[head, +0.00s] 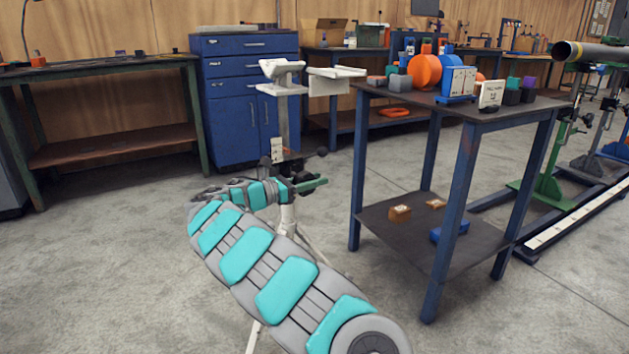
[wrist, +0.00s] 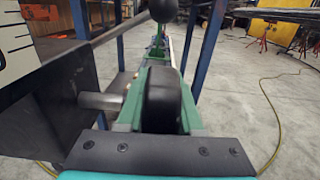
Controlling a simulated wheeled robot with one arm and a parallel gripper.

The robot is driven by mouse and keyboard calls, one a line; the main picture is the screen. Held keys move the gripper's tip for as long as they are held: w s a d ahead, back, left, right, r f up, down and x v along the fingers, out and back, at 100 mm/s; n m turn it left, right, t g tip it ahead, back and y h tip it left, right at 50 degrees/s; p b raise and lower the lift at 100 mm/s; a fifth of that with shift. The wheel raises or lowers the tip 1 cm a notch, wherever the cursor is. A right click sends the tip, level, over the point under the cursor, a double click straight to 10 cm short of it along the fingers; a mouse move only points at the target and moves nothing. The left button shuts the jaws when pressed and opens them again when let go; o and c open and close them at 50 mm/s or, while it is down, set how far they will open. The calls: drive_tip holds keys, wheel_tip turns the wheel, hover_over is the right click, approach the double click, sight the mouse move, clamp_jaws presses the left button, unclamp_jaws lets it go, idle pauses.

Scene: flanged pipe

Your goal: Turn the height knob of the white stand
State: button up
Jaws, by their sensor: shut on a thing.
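The white stand (head: 282,118) is upright in the middle of the head view, with a cradle top (head: 282,72) and splayed white legs partly behind my arm. In the wrist view a rounded black knob (wrist: 163,100) on a short grey shaft (wrist: 100,101) comes out of a dark block (wrist: 66,92) at the left. My gripper (wrist: 160,72) has its green fingers on both sides of this knob and is shut on it. In the head view my gripper (head: 311,186) is beside the stand's column, and the knob is hard to make out there.
A black ball (head: 322,151) juts from the stand; a black ball (wrist: 164,9) also shows beyond my fingers. A blue-legged table (head: 462,180) with boxes and orange parts stands close on the right. Open concrete floor (head: 110,250) lies to the left.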

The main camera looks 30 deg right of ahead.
sight(307, 192)
clamp_jaws()
drive_tip(key=shift+r+p, duration=0.15)
drive_tip(key=shift+p, duration=0.6)
drive_tip(key=y+p, duration=0.2)
drive_tip(key=p, duration=0.2)
drive_tip(key=shift+r, duration=0.15)
drive_tip(key=y+p, duration=0.1)
drive_tip(key=p, duration=0.3)
drive_tip(key=shift+y, duration=0.4)
drive_tip(key=f+y+p, duration=0.1)
drive_tip(key=y+p, duration=0.1)
drive_tip(key=p, duration=0.1)
drive_tip(key=shift+a, duration=0.1)
drive_tip(key=shift+a+f+y+p, duration=0.1)
drive_tip(key=shift+f+y+p, duration=0.35)
drive_tip(key=shift+y+p, duration=0.4)
drive_tip(key=y, duration=0.1)
drive_tip(key=f+y, duration=0.1)
drive_tip(key=shift+a+g+y, duration=0.25)
drive_tip(key=shift+g+y, duration=0.05)
drive_tip(key=shift+y, duration=0.05)
drive_tip(key=y, duration=0.2)
drive_tip(key=f+y, duration=0.1)
drive_tip(key=y, duration=0.1)
drive_tip(key=shift+a, duration=0.35)
drive_tip(key=shift+a+y, duration=0.3)
drive_tip(key=shift+y, duration=1)
